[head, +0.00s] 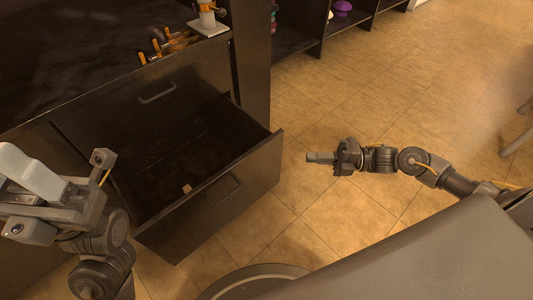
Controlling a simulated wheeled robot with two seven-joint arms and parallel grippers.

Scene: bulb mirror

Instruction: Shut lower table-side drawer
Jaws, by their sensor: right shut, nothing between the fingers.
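The lower drawer (258,163) of the dark cabinet is pulled out, with its front panel and handle (222,188) facing the lower right. A small tan block (187,188) lies inside it. The upper drawer (190,92) above it is closed. My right gripper (312,157) is shut and empty, over the floor a little to the right of the drawer front and apart from it. My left gripper (62,200) is at the left edge, beside the drawer's left side; its fingertips are not clear.
Orange-tipped items (165,42) and a white stand (208,24) are on the cabinet top. A dark shelf (300,30) with a purple object (342,8) stands at the back. The tiled floor (330,110) right of the drawer is clear.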

